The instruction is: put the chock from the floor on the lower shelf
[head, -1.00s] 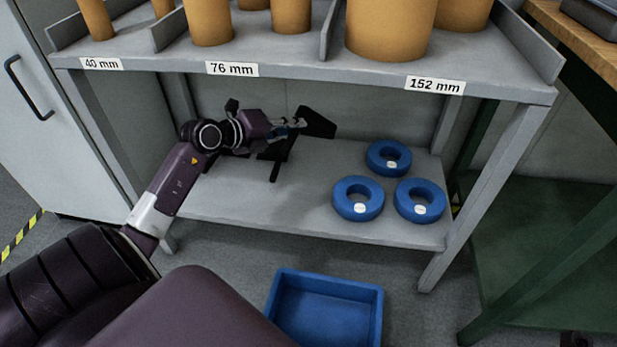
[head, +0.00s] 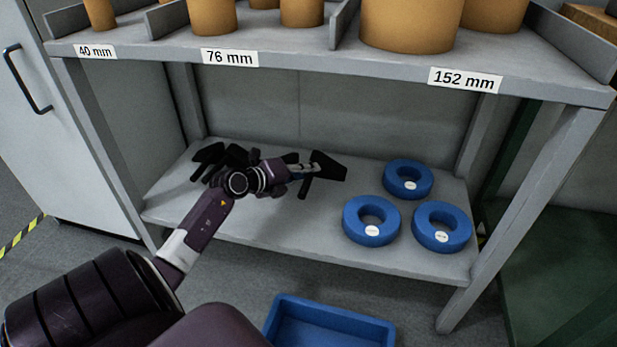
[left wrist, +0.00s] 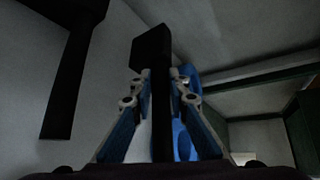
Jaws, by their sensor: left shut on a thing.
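The black chock (head: 328,166) is in my left gripper (head: 300,168), which is shut on it. In the head view this gripper is in the space above the lower shelf (head: 330,240), and the chock sticks out to the right of the fingers. I cannot tell whether the chock touches the shelf. In the left wrist view the chock (left wrist: 151,48) stands between the two blue-padded fingers (left wrist: 160,120), its wide end beyond their tips. More black shapes (head: 208,154) show left of the gripper, partly hidden by it; I cannot tell what they are. My right gripper is not in view.
Several blue rings (head: 372,221) lie on the right of the lower shelf. The upper shelf (head: 330,62), with tan cylinders, overhangs the arm. A blue bin (head: 335,310) stands on the floor in front. The shelf's front middle is clear.

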